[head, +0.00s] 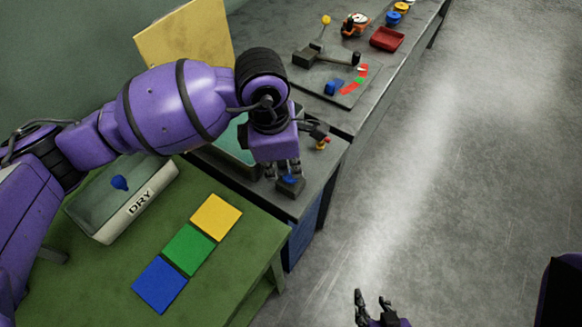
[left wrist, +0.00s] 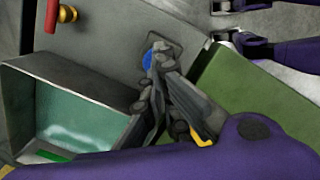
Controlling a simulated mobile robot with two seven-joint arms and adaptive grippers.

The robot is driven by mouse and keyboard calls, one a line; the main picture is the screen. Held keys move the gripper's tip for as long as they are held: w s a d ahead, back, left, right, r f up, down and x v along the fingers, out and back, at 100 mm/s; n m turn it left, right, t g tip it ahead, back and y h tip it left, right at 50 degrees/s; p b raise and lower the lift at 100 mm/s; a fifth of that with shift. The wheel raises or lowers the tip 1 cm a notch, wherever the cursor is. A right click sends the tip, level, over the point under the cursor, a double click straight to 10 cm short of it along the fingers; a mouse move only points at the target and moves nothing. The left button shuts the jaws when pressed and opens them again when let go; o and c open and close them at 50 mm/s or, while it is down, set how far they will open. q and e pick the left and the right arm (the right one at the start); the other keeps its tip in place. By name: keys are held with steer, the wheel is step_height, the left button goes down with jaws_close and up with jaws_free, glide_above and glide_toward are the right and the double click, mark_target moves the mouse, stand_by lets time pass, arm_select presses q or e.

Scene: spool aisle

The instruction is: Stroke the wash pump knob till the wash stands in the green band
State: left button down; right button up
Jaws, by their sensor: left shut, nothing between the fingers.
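The wash pump knob is a small blue knob (head: 289,179) on a dark block at the front corner of the grey bench. It also shows in the left wrist view (left wrist: 148,60), partly hidden by my fingers. My left gripper (head: 284,170) is shut and empty, its fingertips right at the knob; I cannot tell whether they touch. The wash basin (left wrist: 30,68) has a teal inside and stands beside the knob; my arm covers much of it in the head view. A green strip (left wrist: 50,155) shows low in it. My right gripper (head: 378,306) is open and empty, away from the bench.
A tray marked DRY (head: 105,227) and yellow, green and blue squares (head: 189,249) lie on the green table (head: 235,270). A red-ended brass fitting (left wrist: 68,14) is near the basin. A gauge plate, red tray (head: 387,39) and spools stand farther along. The floor at right is clear.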

arm_select(q)
steer(key=a, duration=0.2)
steer(key=shift+a+r, duration=0.3)
steer(key=shift+r, duration=0.05)
step_height(320, 180, up, 12)
steer(key=a, duration=0.1)
steer(key=shift+a, duration=0.1)
stand_by(1.0)
